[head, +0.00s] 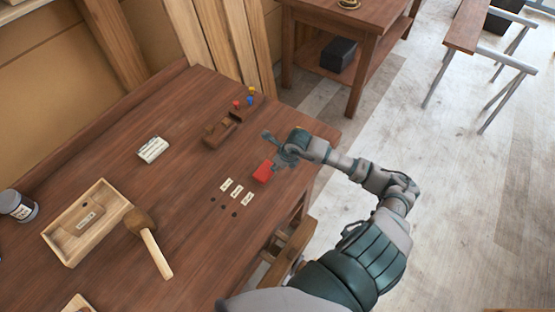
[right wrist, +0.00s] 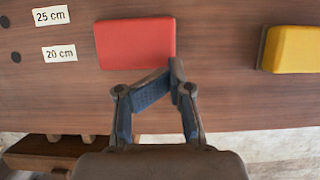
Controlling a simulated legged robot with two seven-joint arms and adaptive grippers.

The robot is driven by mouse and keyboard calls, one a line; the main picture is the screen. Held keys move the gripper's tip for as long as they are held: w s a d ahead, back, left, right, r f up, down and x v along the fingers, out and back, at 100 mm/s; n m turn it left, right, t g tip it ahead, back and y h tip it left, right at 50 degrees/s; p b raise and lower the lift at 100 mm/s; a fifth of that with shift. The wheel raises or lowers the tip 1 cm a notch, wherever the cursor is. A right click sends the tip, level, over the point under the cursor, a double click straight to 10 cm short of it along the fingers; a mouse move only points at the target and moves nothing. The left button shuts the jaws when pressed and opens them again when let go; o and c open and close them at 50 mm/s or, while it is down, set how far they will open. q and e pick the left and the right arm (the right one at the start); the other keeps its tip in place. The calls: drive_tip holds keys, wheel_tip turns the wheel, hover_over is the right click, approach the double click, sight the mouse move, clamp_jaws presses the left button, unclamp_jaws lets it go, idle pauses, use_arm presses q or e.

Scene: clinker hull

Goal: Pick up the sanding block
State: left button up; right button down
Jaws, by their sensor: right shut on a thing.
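A red block (head: 263,172) lies on the wooden workbench, and it also shows in the right wrist view (right wrist: 135,43). A yellow block with a dark base (right wrist: 290,48) stands to its right in the wrist view. I cannot tell from looks alone which is the sanding block. My right gripper (head: 279,160) is low over the bench beside the red block. In the wrist view its fingers (right wrist: 172,76) are drawn together, shut at the red block's lower right corner. How much of the block sits between them is unclear. My left gripper is out of view.
Length labels (head: 237,191) and dark holes lie near the red block. The bench edge is close to my right gripper.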

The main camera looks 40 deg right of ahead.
drive_tip(key=s+a, duration=0.2)
drive_tip(key=a, duration=0.1)
drive_tip(key=s+a+r+b, duration=0.1)
drive_tip(key=s+a, duration=0.2)
drive_tip(key=s+a+b, duration=0.1)
drive_tip(key=s+a, duration=0.2)
drive_tip(key=shift+r, duration=0.3)
drive_tip(key=shift+s+d, duration=0.1)
drive_tip(key=shift+d, duration=0.25)
drive_tip(key=c, duration=1.4)
unclamp_jaws()
drive_tip(key=o, duration=0.8)
drive_tip(key=shift+a, duration=0.15)
drive_tip(key=shift+o, duration=1.1)
drive_tip(key=shift+a, duration=0.25)
